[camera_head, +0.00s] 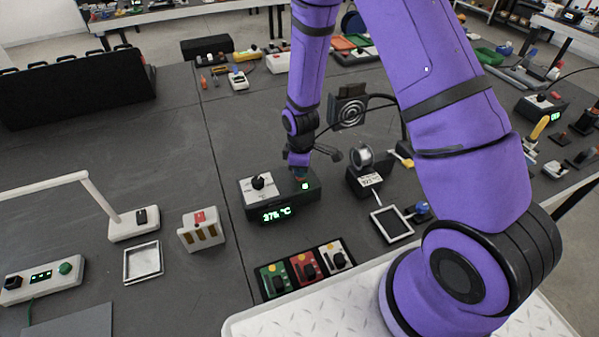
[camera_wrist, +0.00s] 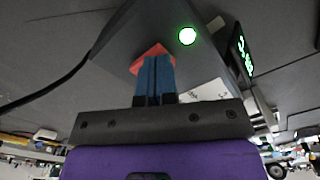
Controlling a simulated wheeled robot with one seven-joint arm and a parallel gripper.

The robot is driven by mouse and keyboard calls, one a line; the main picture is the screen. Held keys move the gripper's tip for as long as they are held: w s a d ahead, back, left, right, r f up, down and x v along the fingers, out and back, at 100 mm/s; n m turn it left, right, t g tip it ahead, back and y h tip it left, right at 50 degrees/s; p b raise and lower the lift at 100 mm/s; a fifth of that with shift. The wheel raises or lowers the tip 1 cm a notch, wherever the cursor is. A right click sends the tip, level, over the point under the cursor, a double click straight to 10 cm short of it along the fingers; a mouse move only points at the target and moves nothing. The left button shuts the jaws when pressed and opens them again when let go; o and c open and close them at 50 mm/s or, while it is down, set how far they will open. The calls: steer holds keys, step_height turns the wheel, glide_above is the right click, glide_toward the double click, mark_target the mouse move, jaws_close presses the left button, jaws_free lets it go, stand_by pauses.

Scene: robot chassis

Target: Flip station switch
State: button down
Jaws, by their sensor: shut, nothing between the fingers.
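The station (camera_head: 283,208) is a black box on the dark table, with a green readout of about 375 °C on its front and a black knob (camera_head: 258,182) on a white plate. A round green light (camera_wrist: 188,36) glows on its top in the wrist view. My gripper (camera_head: 299,174) reaches down over the back right of the station. In the wrist view my gripper (camera_wrist: 154,62) has its blue fingers together, with nothing held. The fingertips overlap a red switch (camera_wrist: 150,51) on the station top. They look at or against it; exact contact is hidden.
A holder with an iron stand (camera_head: 365,177) stands close right of the station. A white block with slots (camera_head: 201,230) stands to the left. Several coloured switch modules (camera_head: 304,268) lie in front. A cable runs from the station in the wrist view.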

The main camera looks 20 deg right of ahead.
steer(key=shift+r, duration=3.55)
steer(key=shift+r, duration=0.2)
steer(key=s+d+r+m+t, duration=0.1)
steer(key=s+d+r+m, duration=0.2)
steer(key=r, duration=0.9)
steer(key=s+d+r+m+t, duration=0.1)
steer(key=s+r+m+t, duration=0.2)
steer(key=r, duration=0.9)
steer(key=s+d+r+m, duration=0.1)
steer(key=s+r+m, duration=0.2)
steer(key=s, duration=0.6)
steer(key=s+d+r+m+t, duration=0.1)
steer(key=s+d+r+m, duration=0.1)
steer(key=s+r, duration=0.6)
steer(key=shift+s+r+m, duration=0.2)
steer(key=shift+s+m, duration=0.3)
steer(key=shift+s, duration=0.5)
